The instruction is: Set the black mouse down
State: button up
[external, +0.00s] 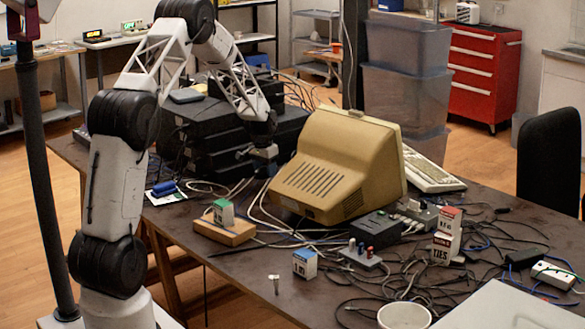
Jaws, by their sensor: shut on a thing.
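My gripper (265,160) points down in the external view, between the stack of black equipment and the beige monitor. It is shut on a small dark thing (267,171), which I take to be the black mouse. Its outline is hard to make out against the dark equipment and cables behind it. I cannot tell whether it touches the table (240,262).
The black equipment stack (205,130) stands behind and left of my gripper. The beige monitor (345,165) is close on its right. The table's front left is mostly clear.

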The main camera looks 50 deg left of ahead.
jog(key=w+a, duration=0.1)
jog(key=w, duration=0.1)
jog(key=w+a, duration=0.1)
jog(key=w, duration=0.2)
jog(key=w+a, duration=0.1)
jog(key=w, duration=0.2)
jog(key=shift+w+a+f, duration=0.1)
jog(key=shift+a+f, duration=0.3)
jog(key=shift+f, duration=1.75)
jog(key=shift+f, duration=0.1)
jog(key=o, duration=1)
jog(key=shift+c, duration=0.2)
